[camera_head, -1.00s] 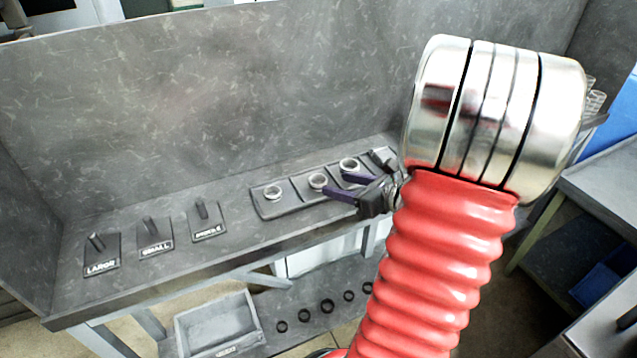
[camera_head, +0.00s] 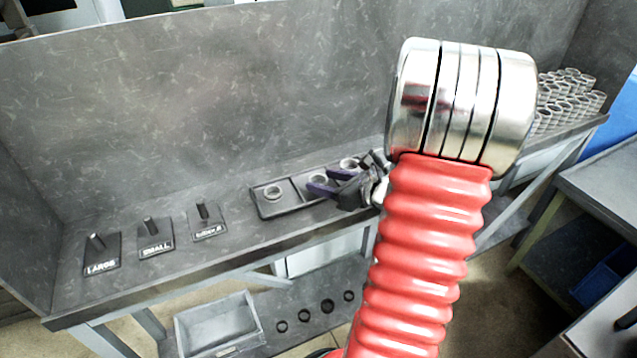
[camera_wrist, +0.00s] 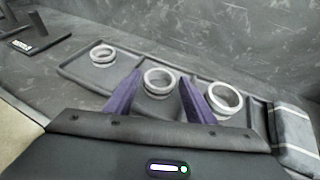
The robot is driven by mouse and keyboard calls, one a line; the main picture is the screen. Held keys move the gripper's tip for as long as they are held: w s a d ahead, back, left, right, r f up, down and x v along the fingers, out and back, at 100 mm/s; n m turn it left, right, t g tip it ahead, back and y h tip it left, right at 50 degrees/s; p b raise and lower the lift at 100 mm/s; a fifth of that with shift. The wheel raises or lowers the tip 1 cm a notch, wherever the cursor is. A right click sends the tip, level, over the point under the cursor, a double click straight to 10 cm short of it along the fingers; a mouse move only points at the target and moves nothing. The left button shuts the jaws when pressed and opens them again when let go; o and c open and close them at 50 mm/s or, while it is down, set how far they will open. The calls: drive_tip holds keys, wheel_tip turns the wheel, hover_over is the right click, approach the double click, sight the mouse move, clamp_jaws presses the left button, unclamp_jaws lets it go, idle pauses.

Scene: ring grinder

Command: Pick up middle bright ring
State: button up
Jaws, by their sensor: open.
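Three bright rings lie in a shallow grey tray (camera_head: 261,207) with compartments on the bench. The middle bright ring (camera_wrist: 160,81) is between my finger lines in the wrist view, beyond the fingertips or level with them; I cannot tell the exact gap. In the head view the middle ring (camera_head: 318,180) is partly hidden by my gripper (camera_head: 324,181). My gripper, with purple fingers, is open and empty; it also shows in the wrist view (camera_wrist: 160,82). The left ring (camera_wrist: 102,54) and the right ring (camera_wrist: 223,98) sit on either side.
Three labelled peg stands, large (camera_head: 103,258), small (camera_head: 155,243) and a third (camera_head: 207,224), stand to the left. A grey block (camera_wrist: 294,135) sits by the tray's right end. Many stacked rings (camera_head: 567,98) stand at the far right. A wall (camera_head: 200,110) rises behind the bench.

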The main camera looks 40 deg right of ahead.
drive_tip(key=shift+w+f, duration=0.2)
drive_tip(key=shift+w, duration=0.3)
drive_tip(key=c, duration=0.9)
